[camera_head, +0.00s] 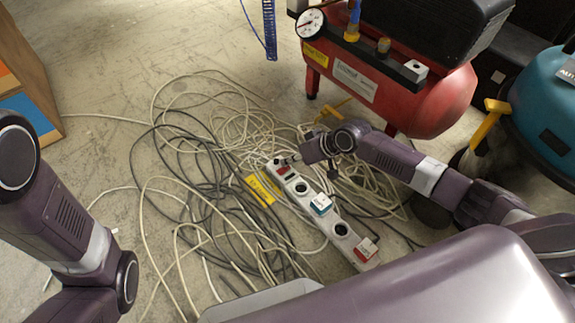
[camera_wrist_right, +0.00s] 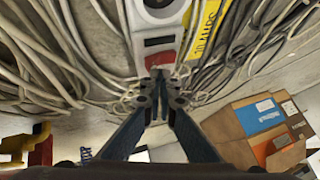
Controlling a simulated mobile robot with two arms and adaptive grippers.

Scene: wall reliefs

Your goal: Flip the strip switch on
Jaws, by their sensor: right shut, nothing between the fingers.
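The white power strip (camera_head: 325,217) lies diagonally on the floor among cables, with several sockets along it. Its red switch (camera_head: 283,171) is at the far end, and it also shows in the right wrist view (camera_wrist_right: 160,61). My right gripper (camera_head: 289,160) is at that far end, next to the switch. In the right wrist view its fingertips (camera_wrist_right: 161,76) are together and empty, just at the switch end; they partly cover it. I cannot tell whether they touch the switch or which way it is tilted. My left gripper is out of view; only my left arm shows.
Loose cables (camera_head: 190,180) surround the strip. A yellow label (camera_head: 262,188) lies beside it. A red compressor (camera_head: 390,85) stands behind my right arm, and a teal machine (camera_head: 545,105) is at right. Bare floor (camera_head: 130,50) is free at the back left.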

